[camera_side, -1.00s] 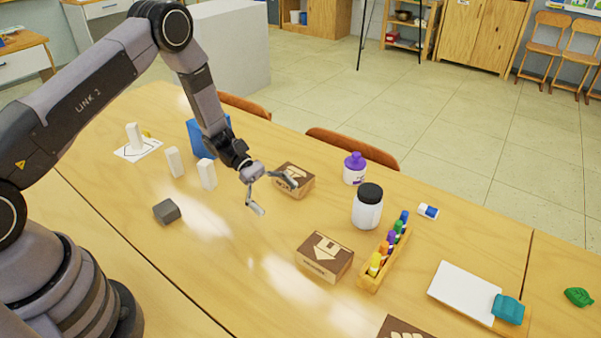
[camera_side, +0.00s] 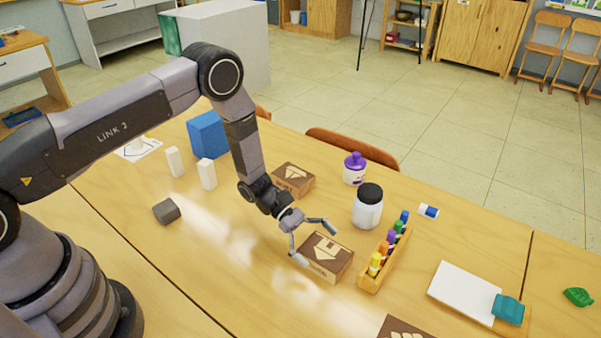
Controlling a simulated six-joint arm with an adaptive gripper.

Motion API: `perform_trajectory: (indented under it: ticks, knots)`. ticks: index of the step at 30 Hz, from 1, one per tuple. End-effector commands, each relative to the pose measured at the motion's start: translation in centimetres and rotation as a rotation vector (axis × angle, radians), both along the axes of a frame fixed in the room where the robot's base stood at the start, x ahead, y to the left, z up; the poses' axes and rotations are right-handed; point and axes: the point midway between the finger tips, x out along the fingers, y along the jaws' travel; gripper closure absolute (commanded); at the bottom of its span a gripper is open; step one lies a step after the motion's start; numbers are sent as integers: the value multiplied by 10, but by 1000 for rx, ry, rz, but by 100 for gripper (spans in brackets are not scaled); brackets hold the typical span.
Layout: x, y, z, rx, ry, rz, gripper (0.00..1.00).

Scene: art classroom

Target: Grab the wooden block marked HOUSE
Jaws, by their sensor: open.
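A wooden block (camera_side: 325,258) with a dark brown top sits near the middle of the table. Its pale mark looks like a house seen upside down, but its lettering is too small to read. My gripper (camera_side: 317,246) is open and empty at this block's back left, fingers spread, one tip near its far side and one by its left corner. I cannot tell whether they touch it. A second marked block (camera_side: 294,180) stands farther back, behind my gripper. A third marked block (camera_side: 402,329) is cut off by the bottom edge; its mark is only partly visible.
A wooden tray of coloured bottles (camera_side: 370,283) stands just right of the middle block. A black-lidded jar (camera_side: 367,207) and a purple-capped bottle (camera_side: 355,169) are behind. White blocks (camera_side: 207,174), a grey block (camera_side: 166,211) and a blue box (camera_side: 207,135) are left.

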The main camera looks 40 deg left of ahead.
Motion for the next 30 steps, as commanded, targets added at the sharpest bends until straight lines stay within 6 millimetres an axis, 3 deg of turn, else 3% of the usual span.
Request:
perform_trajectory:
  ticks: [3,10,25,30]
  knots:
    - [-1,-10,-4,0,1,-2,0]
    - [0,-11,-5,0,1,0,0]
    - [-1,-11,-5,0,1,-1,64]
    - [0,-11,-4,0,0,-1,65]
